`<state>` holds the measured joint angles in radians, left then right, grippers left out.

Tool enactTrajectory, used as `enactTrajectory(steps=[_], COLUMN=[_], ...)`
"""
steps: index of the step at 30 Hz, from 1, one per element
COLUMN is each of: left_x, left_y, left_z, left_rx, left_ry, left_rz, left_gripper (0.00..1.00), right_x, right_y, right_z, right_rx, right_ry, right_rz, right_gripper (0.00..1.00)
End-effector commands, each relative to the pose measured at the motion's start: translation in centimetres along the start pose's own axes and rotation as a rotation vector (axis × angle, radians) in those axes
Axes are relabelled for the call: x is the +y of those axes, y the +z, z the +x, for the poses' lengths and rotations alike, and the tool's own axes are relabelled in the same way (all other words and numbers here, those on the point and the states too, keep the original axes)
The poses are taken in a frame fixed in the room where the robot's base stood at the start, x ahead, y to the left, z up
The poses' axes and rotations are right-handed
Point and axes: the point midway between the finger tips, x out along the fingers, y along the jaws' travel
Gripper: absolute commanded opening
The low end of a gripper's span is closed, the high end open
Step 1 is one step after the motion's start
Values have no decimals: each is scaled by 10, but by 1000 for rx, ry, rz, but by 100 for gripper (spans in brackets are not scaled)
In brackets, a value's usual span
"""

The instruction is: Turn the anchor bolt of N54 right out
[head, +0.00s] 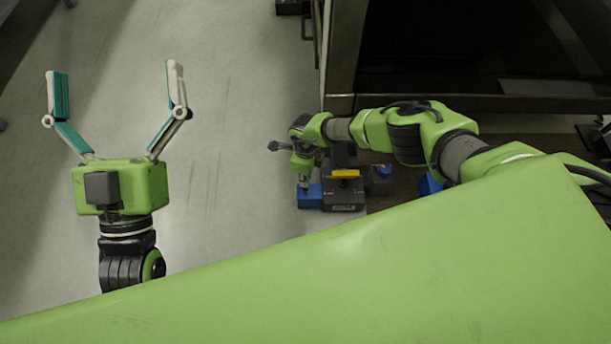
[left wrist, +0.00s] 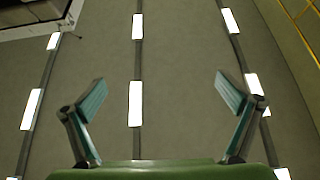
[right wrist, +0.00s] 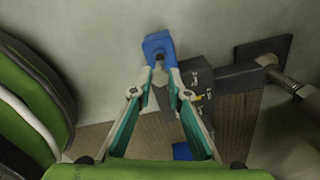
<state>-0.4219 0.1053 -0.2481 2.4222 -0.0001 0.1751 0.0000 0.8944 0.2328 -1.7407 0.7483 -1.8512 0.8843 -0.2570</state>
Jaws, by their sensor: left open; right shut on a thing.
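My right gripper (head: 303,183) points down at a blue block (head: 310,198) beside a dark grey fixture (head: 344,197). In the right wrist view its fingertips (right wrist: 163,76) are closed together on a small metal bolt (right wrist: 160,63) at the near end of the blue block (right wrist: 158,43). Most of the bolt is hidden between the fingertips, and I cannot tell how far it stands out. No N54 label is readable. My left gripper (head: 117,85) is open and empty, over bare floor or plate at the left; its spread fingers also show in the left wrist view (left wrist: 160,100).
The fixture carries a yellow bar (head: 345,174). Another blue part (head: 383,171) sits to its right. A thick metal rod (right wrist: 287,83) with a dark plate stands right of it in the right wrist view. A dark metal frame (head: 338,60) rises behind. The grey surface at left is clear.

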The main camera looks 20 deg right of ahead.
Motion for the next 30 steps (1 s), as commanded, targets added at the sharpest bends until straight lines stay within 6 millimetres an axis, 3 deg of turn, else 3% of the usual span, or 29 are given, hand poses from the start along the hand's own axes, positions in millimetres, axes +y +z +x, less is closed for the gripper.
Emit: enactTrajectory(steps=[30], left_x=[-9], left_y=[58], left_z=[-9], left_rx=[-290], left_ry=[-16], left_rz=[15], left_gripper=[100], right_x=[0], right_y=[0], right_z=[-14], right_rx=[0], right_ry=[0], right_rz=[0], right_gripper=[0])
